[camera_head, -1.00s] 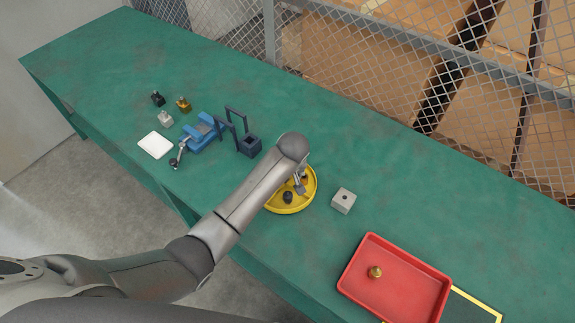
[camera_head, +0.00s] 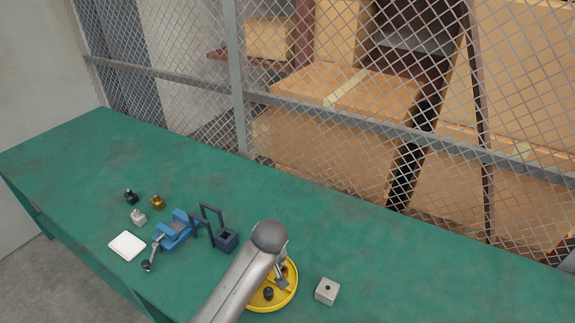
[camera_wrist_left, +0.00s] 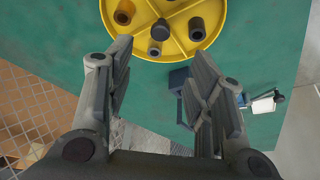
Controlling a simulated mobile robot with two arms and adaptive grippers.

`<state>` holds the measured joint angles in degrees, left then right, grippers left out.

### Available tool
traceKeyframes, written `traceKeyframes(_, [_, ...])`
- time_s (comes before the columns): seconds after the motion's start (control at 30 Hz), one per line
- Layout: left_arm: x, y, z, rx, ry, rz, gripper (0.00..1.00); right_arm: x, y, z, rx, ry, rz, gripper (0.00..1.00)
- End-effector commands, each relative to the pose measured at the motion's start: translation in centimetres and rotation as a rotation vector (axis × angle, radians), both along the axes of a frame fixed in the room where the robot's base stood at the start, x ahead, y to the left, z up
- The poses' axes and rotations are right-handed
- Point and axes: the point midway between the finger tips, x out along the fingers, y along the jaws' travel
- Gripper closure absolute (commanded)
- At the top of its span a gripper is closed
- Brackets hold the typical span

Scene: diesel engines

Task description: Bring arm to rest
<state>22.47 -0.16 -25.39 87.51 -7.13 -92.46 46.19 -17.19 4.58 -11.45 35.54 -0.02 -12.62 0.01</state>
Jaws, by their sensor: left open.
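My left arm (camera_head: 240,285) comes in from the bottom of the head view and reaches over the green table. My left gripper (camera_head: 281,280) shows only in part there, above the yellow round tray (camera_head: 291,296). In the left wrist view the left gripper (camera_wrist_left: 165,95) is open, with nothing between its two fingers. The yellow tray (camera_wrist_left: 185,50) lies beyond the fingertips and holds several dark and brown cylindrical parts. My right gripper is in neither view.
The green table (camera_head: 370,255) carries a grey block with a hole (camera_head: 327,291), a dark blue holder (camera_head: 225,240), a blue vise (camera_head: 176,232), a white pad (camera_head: 127,246) and small black, brass and pale fittings. A wire mesh fence (camera_head: 350,130) stands behind the table.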

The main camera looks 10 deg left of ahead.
Motion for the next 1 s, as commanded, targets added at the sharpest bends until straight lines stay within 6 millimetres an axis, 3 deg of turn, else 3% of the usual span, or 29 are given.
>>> traceKeyframes(0.13, [-1.0,0.1,-0.6,-0.006,0.009,-0.015,0.51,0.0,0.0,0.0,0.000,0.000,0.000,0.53])
traceKeyframes(0.23, [-3.2,0.5,-1.6,-0.022,0.028,-0.056,0.51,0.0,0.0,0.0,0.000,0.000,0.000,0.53])
traceKeyframes(0.5, [-13.3,3.2,-3.6,-0.057,0.073,-0.236,0.51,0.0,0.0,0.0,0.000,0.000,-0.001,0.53])
traceKeyframes(0.7, [-20.3,5.7,-2.8,-0.044,0.082,-0.364,0.51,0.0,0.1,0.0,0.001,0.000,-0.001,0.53])
traceKeyframes(1.0, [-26.3,8.0,-0.7,-0.004,0.087,-0.487,0.51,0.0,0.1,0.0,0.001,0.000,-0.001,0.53])
